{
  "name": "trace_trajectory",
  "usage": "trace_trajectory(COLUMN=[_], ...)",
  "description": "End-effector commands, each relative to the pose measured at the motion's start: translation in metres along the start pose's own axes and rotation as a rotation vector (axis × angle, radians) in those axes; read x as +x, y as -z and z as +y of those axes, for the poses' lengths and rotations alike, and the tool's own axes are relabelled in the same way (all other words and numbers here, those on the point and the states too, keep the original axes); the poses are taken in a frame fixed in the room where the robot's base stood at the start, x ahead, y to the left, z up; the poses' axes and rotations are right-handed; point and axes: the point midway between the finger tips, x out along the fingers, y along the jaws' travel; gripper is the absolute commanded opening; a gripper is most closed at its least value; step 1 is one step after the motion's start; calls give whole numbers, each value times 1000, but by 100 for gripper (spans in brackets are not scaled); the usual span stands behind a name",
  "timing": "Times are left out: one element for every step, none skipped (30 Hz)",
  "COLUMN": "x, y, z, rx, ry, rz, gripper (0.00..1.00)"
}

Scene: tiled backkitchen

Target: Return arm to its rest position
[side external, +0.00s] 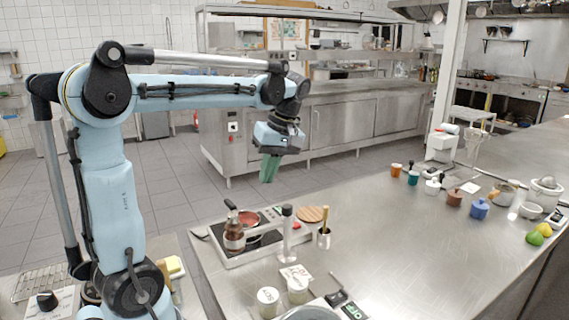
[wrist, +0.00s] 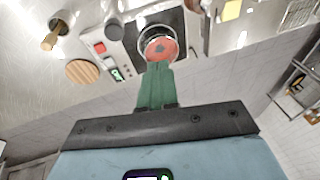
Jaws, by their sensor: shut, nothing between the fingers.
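My gripper (side external: 268,167) hangs from the end of my raised light-blue arm, high above the floor beyond the counter's left edge. Its green fingers point down, shut with nothing between them. In the wrist view my gripper (wrist: 156,72) also shows with its green fingers together. The fingers overlap the lower edge of a red-filled pan (wrist: 159,46) in that view; the side view shows them well apart from it.
Several jars and fruit line the right of the steel counter (side external: 420,240). Air around my arm is clear.

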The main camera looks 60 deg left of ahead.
Motion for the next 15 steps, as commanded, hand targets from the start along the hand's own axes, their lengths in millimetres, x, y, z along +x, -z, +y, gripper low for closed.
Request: trace_trajectory(x=[1, 2, 4, 5, 6, 8, 10, 11, 14, 16, 17, 20, 22, 24, 26], y=[-17, -26, -37, -46, -55, -67, -76, -85, -97, -105, -114, -125, -133, -140, -149], z=[1, 2, 4, 5, 6, 7, 7, 8, 8, 8, 8, 8, 8, 8, 7], rx=[117, 188, 283, 353, 422, 514, 582, 649, 737, 802, 865, 944, 1000, 1052, 1115], ry=[-66, -107, -161, -201, -240, -292, -331, -370, -421, -458, -495, -543, -576, -607, -646], rz=[13, 22, 37, 50, 65, 86, 105, 125, 154, 177, 203, 238, 266, 293, 327], gripper=[0, 0, 0, 0, 0, 0, 0, 0, 0, 0, 0, 0, 0, 0, 0])
